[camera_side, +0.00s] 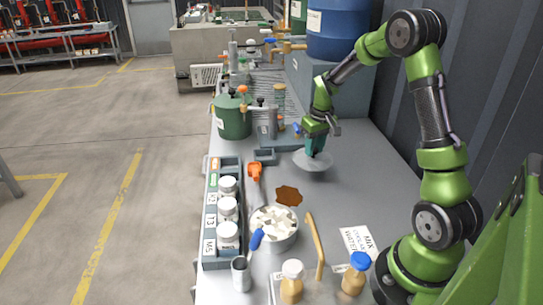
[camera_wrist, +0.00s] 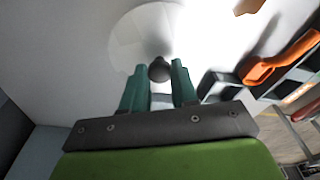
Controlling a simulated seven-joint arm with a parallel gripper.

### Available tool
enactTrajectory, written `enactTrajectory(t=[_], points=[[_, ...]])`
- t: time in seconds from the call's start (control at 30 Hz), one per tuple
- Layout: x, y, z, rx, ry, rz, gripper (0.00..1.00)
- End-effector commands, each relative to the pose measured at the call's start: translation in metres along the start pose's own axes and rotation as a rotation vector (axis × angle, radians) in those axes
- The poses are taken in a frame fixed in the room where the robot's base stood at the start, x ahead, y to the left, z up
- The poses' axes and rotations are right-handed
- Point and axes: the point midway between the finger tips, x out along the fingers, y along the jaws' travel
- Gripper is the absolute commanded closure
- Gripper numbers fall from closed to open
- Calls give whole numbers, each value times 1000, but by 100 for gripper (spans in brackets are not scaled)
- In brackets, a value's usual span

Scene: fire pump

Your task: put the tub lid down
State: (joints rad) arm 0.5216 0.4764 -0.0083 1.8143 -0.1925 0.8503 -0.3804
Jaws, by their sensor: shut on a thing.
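The tub lid (camera_side: 313,161) is a pale, round, see-through disc with a dark knob. In the side view it lies flat, at or just above the grey bench top; I cannot tell whether it touches. My gripper (camera_side: 314,147) points down over its middle. In the wrist view the green fingers (camera_wrist: 159,76) are shut on the dark knob of the lid (camera_wrist: 135,35). The tub (camera_side: 275,246), a round metal-like container full of white chunks, stands open nearer the side camera, away from the lid.
An orange-handled scoop (camera_side: 254,173) lies left of the lid; its handle (camera_wrist: 280,62) shows in the wrist view. A brown patch (camera_side: 288,195) is on the bench. Bench right of the lid is clear.

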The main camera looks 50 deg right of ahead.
Motion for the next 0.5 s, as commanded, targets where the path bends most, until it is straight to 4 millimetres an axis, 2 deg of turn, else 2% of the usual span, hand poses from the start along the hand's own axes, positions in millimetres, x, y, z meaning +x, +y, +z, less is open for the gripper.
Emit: enactTrajectory(t=[0.27, 0.5], points=[[4, 3, -20, 0, -1, -1, 100], [38, 3, -17, 1, -4, 0, 100]])
